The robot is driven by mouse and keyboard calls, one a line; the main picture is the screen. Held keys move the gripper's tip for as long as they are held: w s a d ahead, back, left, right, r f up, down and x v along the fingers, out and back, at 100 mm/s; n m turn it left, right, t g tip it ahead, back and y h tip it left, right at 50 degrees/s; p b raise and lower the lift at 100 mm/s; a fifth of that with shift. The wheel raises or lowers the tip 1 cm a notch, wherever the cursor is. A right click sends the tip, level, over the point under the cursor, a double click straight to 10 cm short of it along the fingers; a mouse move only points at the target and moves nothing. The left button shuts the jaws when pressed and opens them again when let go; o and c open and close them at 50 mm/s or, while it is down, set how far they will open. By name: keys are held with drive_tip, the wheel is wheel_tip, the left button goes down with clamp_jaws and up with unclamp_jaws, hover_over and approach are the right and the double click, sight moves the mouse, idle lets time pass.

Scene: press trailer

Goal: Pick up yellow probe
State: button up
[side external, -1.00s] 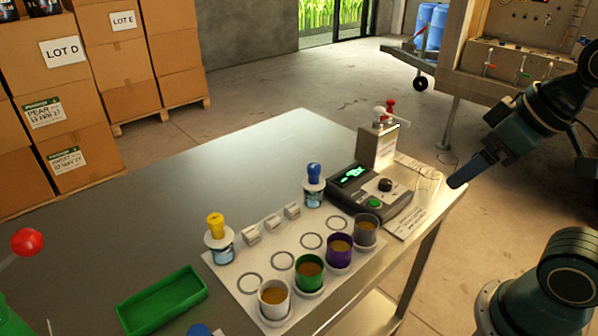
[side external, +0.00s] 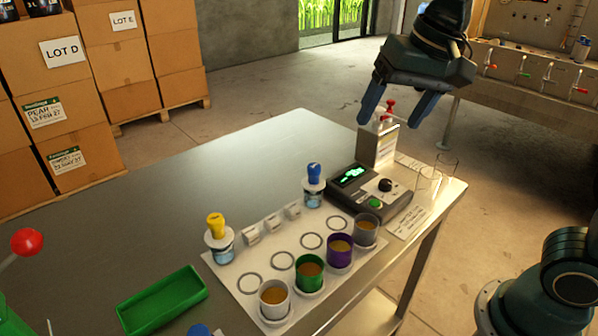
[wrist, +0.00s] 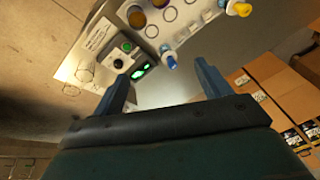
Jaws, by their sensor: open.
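The yellow probe (side external: 216,226) stands upright in a small clear jar with a white collar, at the left of the white mat in the side view. It also shows at the top edge of the wrist view (wrist: 238,8). A blue probe (side external: 314,173) stands in a similar jar farther back; the wrist view shows it too (wrist: 170,61). My gripper (side external: 393,113) is open and empty, high above the white box at the table's far right corner, well away from the yellow probe. Its fingers frame the view in the wrist camera (wrist: 163,82).
A meter (side external: 370,190) with a green display and a white box (side external: 377,146) with red-topped parts stand at the right. Several filled cups, including a purple one (side external: 340,248), line the mat's front. A green tray (side external: 162,300) lies at left. The table's back left is clear.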

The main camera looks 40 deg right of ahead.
drive_tip(key=w+a+m+g, duration=0.1)
drive_tip(key=w+a+m, duration=0.2)
drive_tip(key=w+a, duration=0.3)
drive_tip(key=m+g, duration=0.3)
drive_tip(key=m, duration=0.5)
hover_over(214, 219)
drive_tip(key=shift+h, duration=0.3)
wheel_tip(214, 219, down, 11)
drive_tip(key=shift+r, duration=0.1)
drive_tip(key=shift+a+f, duration=0.1)
drive_tip(key=shift+f, duration=4.4)
drive_tip(key=shift+f, duration=0.1)
drive_tip(key=shift+d+f, duration=0.15)
drive_tip(key=shift+f, duration=1.1)
drive_tip(key=shift+d+f, duration=0.1)
drive_tip(key=shift+f, duration=1.1)
